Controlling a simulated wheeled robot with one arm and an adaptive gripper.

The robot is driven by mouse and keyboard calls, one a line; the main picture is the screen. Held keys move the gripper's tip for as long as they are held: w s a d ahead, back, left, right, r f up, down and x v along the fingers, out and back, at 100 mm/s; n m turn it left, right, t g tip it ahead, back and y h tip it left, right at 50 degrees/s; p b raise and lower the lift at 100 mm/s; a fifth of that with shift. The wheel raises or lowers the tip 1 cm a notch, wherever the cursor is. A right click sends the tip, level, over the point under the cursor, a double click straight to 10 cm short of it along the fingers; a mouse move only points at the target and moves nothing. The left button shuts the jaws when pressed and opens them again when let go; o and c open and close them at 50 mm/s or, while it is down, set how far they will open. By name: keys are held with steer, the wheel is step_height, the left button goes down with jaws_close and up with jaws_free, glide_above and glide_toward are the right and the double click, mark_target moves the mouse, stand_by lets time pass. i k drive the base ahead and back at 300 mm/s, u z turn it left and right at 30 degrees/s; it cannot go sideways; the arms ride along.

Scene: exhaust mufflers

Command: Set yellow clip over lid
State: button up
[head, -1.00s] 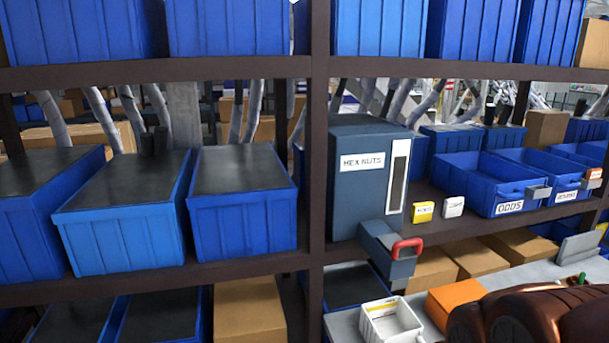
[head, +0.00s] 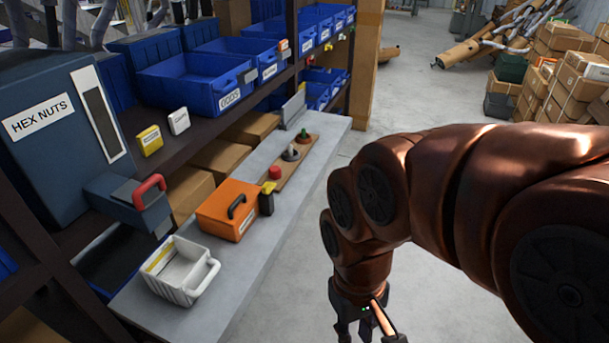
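An orange box (head: 222,215) with a black handle on its lid stands on the grey bench. At its right end is a black clip-like part with a yellow top (head: 267,198); it looks upright against the box, but its exact hold on the lid is too small to tell. My gripper (head: 372,333) points down at the bottom edge of the head view, over the floor right of the bench and apart from the box. Its fingertips are cut off by the frame, so its opening and anything in it are hidden.
A white handled bin (head: 181,275) stands on the bench (head: 240,290) in front of the box. Behind the box, a wooden board (head: 292,163) carries red, grey and green knobs. The HEX NUTS cabinet (head: 50,140) and blue bins line the left. Floor right of the bench is clear.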

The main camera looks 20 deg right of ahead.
mark_target(268, 188)
steer(key=z, duration=1.8)
steer(key=i, duration=0.45)
steer(key=u, duration=2.9)
